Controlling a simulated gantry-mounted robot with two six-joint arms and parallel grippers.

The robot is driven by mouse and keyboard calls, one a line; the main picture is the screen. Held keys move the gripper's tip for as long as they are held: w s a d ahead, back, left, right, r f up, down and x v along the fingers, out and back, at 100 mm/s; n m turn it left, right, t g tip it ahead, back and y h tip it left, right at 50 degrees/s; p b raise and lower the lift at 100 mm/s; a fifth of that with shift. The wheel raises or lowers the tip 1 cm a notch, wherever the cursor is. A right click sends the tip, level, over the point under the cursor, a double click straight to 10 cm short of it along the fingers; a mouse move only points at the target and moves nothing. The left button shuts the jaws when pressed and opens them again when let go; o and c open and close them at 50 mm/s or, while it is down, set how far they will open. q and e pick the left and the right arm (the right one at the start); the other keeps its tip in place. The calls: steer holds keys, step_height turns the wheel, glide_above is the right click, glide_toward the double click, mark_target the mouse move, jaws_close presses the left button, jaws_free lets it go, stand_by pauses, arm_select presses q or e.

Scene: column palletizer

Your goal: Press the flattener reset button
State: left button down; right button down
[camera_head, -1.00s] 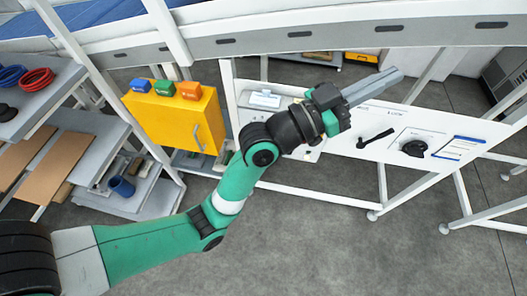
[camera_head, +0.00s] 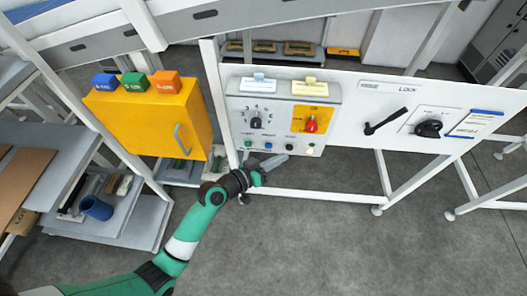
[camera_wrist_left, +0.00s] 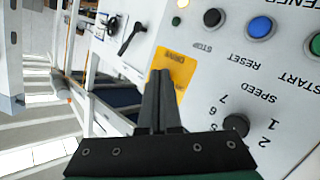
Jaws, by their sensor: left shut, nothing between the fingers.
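The blue reset button (camera_head: 268,145) is on the lower row of the white control panel (camera_head: 238,112). In the left wrist view the blue button (camera_wrist_left: 260,27) carries the label RESET, seen upside down. It sits between a black STOP button (camera_wrist_left: 213,17) and a green START button (camera_wrist_left: 316,43). My left gripper (camera_head: 286,157) is shut and empty, just below the button row in the head view. In the left wrist view its fingertips (camera_wrist_left: 160,75) overlap the yellow plate, apart from the blue button in the picture. I cannot tell their distance from the panel.
A speed dial (camera_head: 256,122) and a red switch (camera_head: 311,125) on a yellow plate are above the buttons. A black lever (camera_head: 385,122) and rotary knob (camera_head: 428,129) are to the right. A yellow cabinet (camera_head: 150,125) stands left. Open floor lies in front.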

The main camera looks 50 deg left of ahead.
mark_target(268, 146)
arm_select(q)
steer(key=s+a+f+n+g+y+b, duration=0.1)
steer(key=s+a+f+b, duration=0.2)
steer(key=f, duration=0.7)
steer(key=shift+s+f+b, duration=0.4)
steer(key=shift+s+b, duration=0.05)
steer(key=shift+s, duration=0.1)
steer(key=shift+a, duration=0.1)
steer(key=w+a+b, duration=0.4)
steer(key=w+a, duration=0.1)
steer(key=w, duration=0.1)
steer(key=shift+w+a+b, duration=0.35)
steer(key=shift+a+b, duration=0.05)
stand_by(1.0)
